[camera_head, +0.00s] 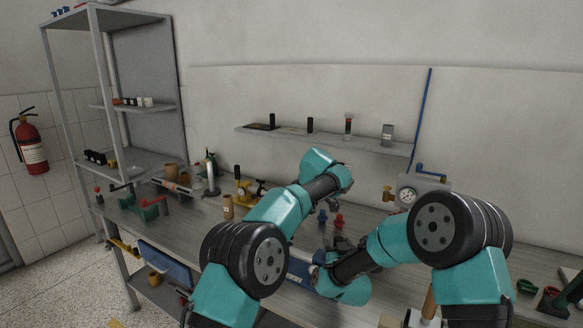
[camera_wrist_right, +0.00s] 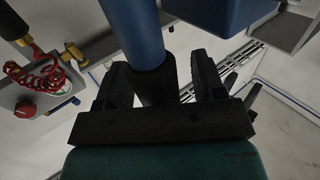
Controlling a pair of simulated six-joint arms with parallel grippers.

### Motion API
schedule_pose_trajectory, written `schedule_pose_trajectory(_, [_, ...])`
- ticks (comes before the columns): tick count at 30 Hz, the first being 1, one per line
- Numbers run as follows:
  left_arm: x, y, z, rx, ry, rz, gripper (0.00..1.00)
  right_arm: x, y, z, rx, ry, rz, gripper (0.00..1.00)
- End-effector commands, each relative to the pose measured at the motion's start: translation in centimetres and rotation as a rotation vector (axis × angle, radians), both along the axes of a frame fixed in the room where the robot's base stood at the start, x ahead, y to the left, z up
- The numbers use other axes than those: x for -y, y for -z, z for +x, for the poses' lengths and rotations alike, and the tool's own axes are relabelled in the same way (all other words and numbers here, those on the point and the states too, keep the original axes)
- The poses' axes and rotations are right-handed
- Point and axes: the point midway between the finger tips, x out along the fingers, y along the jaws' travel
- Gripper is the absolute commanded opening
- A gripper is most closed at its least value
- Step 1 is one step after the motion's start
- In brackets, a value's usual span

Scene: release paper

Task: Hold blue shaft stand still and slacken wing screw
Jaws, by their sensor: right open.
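A blue part (camera_head: 300,268), seemingly the shaft stand, shows on the bench between my arms, partly hidden by them. In the right wrist view a blue upright cylinder (camera_wrist_right: 137,35) with a dark lower part (camera_wrist_right: 157,85) and a blue block (camera_wrist_right: 210,14) stand close. My right gripper (camera_head: 343,243) is open. In its wrist view (camera_wrist_right: 165,82) its two black fingers lie on either side of the dark part, with gaps. My left gripper (camera_head: 336,202) is small and mostly hidden behind its wrist; its jaws are unclear. I cannot make out the wing screw.
Small red and blue pieces (camera_head: 338,221) stand on the bench behind the right gripper. A gauge unit (camera_head: 410,196) stands at the back right. A yellow-black tool (camera_head: 243,187) and a tan cylinder (camera_head: 228,207) stand left of my arms. A wall shelf (camera_head: 320,138) runs behind.

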Motion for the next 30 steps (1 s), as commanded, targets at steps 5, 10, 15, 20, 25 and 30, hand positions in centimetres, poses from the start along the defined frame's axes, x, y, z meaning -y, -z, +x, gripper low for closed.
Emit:
schedule_pose_trajectory(5, [0.0, 0.0, 0.0, 0.000, 0.000, 0.000, 0.32, 0.0, -0.1, -1.1, 0.000, -0.001, 0.000, 0.63])
schedule_pose_trajectory(10, [0.0, 0.0, 0.0, 0.000, 0.000, 0.000, 0.32, 0.2, -0.2, -3.5, 0.002, -0.001, 0.000, 0.63])
schedule_pose_trajectory(15, [0.0, 0.0, 0.0, 0.000, 0.000, 0.000, 0.32, 0.4, -0.2, -6.7, 0.002, -0.001, 0.001, 0.63])
schedule_pose_trajectory(20, [0.0, 0.0, 0.0, 0.000, 0.000, 0.000, 0.32, 0.6, -0.2, -9.6, 0.003, 0.000, 0.001, 0.63])
schedule_pose_trajectory(25, [0.0, 0.0, 0.0, 0.000, 0.000, 0.000, 0.32, 0.7, -0.2, -11.4, 0.004, 0.000, 0.001, 0.63])
schedule_pose_trajectory(30, [0.0, 0.0, 0.0, 0.000, 0.000, 0.000, 0.32, 0.8, -0.2, -11.9, 0.004, 0.000, 0.001, 0.63])
